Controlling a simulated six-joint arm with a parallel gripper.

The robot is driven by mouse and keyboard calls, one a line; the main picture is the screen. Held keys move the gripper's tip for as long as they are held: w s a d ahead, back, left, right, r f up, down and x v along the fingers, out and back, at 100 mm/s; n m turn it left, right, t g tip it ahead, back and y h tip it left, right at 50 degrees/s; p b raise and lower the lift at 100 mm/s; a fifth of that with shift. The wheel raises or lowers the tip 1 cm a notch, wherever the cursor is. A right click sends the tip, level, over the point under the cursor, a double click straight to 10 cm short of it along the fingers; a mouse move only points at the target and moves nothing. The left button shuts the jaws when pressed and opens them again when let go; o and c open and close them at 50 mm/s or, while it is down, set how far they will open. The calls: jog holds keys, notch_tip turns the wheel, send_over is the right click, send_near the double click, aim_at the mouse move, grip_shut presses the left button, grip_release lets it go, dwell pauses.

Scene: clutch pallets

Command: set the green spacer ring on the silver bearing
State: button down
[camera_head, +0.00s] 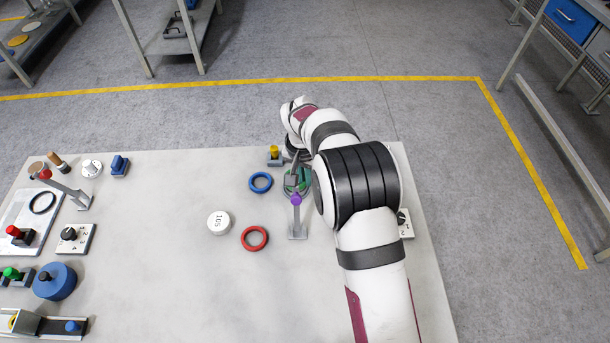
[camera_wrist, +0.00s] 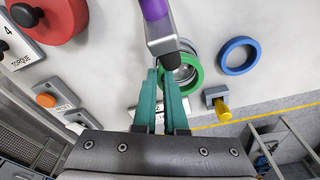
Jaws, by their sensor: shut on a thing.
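The green spacer ring (camera_wrist: 197,80) is at the tips of my gripper (camera_wrist: 162,75), whose teal fingers are shut on its near rim. The silver bearing (camera_wrist: 188,47) shows through and behind the ring in the wrist view, a little off its centre. I cannot tell whether the ring touches the bearing or hangs just above it. In the head view the green ring (camera_head: 304,177) shows beside a purple-tipped lever, partly hidden by my arm and gripper.
The purple-tipped lever (camera_head: 296,201) stands close to the ring and crosses in front of it in the wrist view (camera_wrist: 157,14). A blue ring (camera_head: 261,174), a red ring (camera_head: 245,241) and a white 105 disc (camera_head: 218,222) lie to the left. A yellow-topped block (camera_head: 274,153) stands behind.

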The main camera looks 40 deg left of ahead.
jog(key=shift+f, duration=0.25)
jog(key=shift+r, duration=0.1)
dwell(0.3)
jog(key=shift+r, duration=0.75)
jog(key=shift+f, duration=0.8)
dwell(0.5)
jog(key=shift+r, duration=0.8)
jog(key=shift+f, duration=0.85)
jog(key=c, duration=1.2)
grip_release()
jog(key=shift+c, duration=0.2)
